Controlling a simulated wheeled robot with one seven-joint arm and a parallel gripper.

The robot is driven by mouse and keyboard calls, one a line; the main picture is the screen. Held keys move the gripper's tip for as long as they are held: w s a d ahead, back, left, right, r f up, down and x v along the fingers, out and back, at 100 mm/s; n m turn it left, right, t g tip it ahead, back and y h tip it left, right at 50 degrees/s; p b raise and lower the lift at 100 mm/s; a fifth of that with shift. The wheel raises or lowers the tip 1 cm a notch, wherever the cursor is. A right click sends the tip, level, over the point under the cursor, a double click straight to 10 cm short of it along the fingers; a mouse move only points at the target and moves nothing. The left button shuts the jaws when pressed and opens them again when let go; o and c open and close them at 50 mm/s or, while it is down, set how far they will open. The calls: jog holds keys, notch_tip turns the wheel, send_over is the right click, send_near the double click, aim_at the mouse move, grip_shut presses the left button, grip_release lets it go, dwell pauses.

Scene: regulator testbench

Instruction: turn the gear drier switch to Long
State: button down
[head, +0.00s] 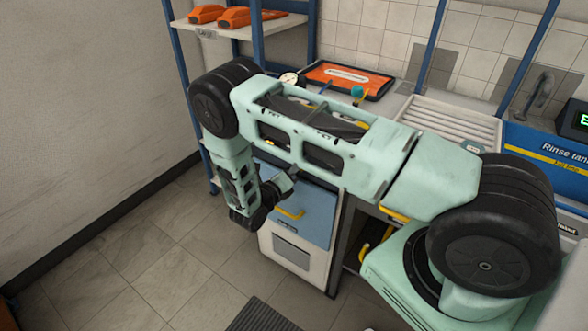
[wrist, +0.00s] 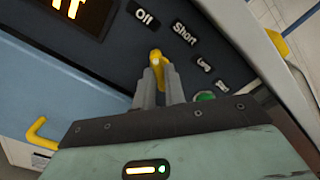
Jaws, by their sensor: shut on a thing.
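The drier's dark panel (wrist: 100,60) fills the upper part of the wrist view, with the labels Off (wrist: 143,17), Short (wrist: 185,33), Long (wrist: 203,64) and a fourth, hard to read. My gripper (wrist: 159,74) is shut on the yellow switch (wrist: 156,53). The switch's visible end lies below the gap between Off and Short; its exact setting I cannot tell, as the fingers hide its lower part. In the head view the drier (head: 306,214) is a cabinet with a blue door, and my gripper (head: 290,176) is at its front, the switch hidden.
A green button (wrist: 205,97) sits right of the fingers, partly hidden by my gripper body. A lit display (wrist: 80,12) is at upper left. A yellow door handle (head: 290,213) sticks out below. The tiled floor (head: 140,255) left of the drier is clear.

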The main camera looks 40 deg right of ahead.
jog(key=shift+m, duration=0.3)
jog(key=shift+w+a+m+b, duration=0.1)
jog(key=shift+m+b, duration=1.25)
jog(key=shift+m, duration=8.35)
jog(key=c, duration=1.5)
grip_release()
jog(key=shift+o, duration=0.2)
